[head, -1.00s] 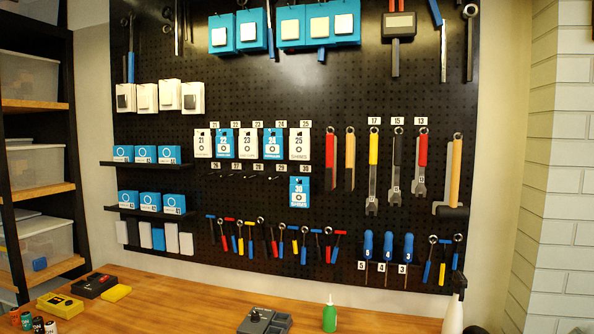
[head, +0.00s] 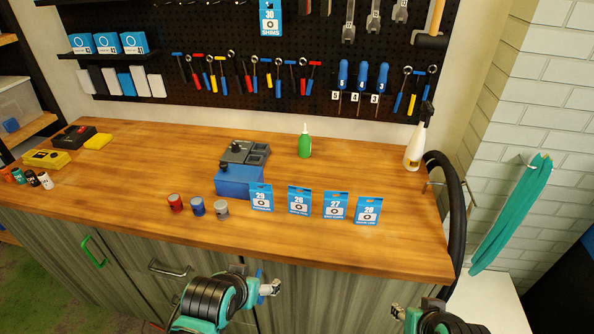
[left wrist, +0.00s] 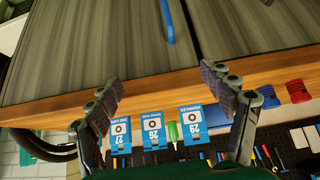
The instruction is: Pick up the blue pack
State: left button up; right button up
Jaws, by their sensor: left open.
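My left gripper (head: 268,288) is in front of the bench edge, apart from the packs. Its fingers (left wrist: 162,82) are spread wide and empty. My right gripper (head: 398,312) shows at the bottom, partly cut off; its jaw state is unclear.
A green bottle (head: 304,144) and white spray bottle (head: 414,152) stand behind. The front right bench top is clear.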

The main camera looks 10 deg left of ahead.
aim_at(299, 204)
pick_arm(q)
jog(key=w+r+t+p, duration=0.1)
jog(key=w, duration=0.3)
jog(key=w+d+r+t+p, duration=0.1)
jog(key=w, duration=0.3)
jog(key=w+d+r+t+p, duration=0.1)
jog(key=w+p, duration=0.1)
jog(key=w, duration=0.2)
jog(key=shift+w+d+r, duration=0.2)
jog(key=shift+w+r, duration=0.05)
jog(key=shift+r, duration=0.1)
jog(key=w+d+t, duration=0.1)
jog(key=w, duration=0.1)
jog(key=w+d+t+p, duration=0.1)
jog(key=w, duration=0.1)
jog(key=w+d+t+h+p, duration=0.1)
jog(key=w, duration=0.1)
jog(key=shift+d+r+m, duration=0.25)
jog(key=shift+r+m, duration=0.1)
jog(key=shift+m, duration=0.05)
jog(key=x, duration=0.2)
jog(key=shift+w+d+f, duration=0.1)
jog(key=shift+w+f, duration=0.05)
jog(key=shift+w, duration=0.1)
jog(key=b+x, duration=0.2)
jog(key=x, duration=0.3)
jog(key=shift+w, duration=0.3)
jog(key=shift+s, duration=0.1)
jog(key=c, duration=1.3)
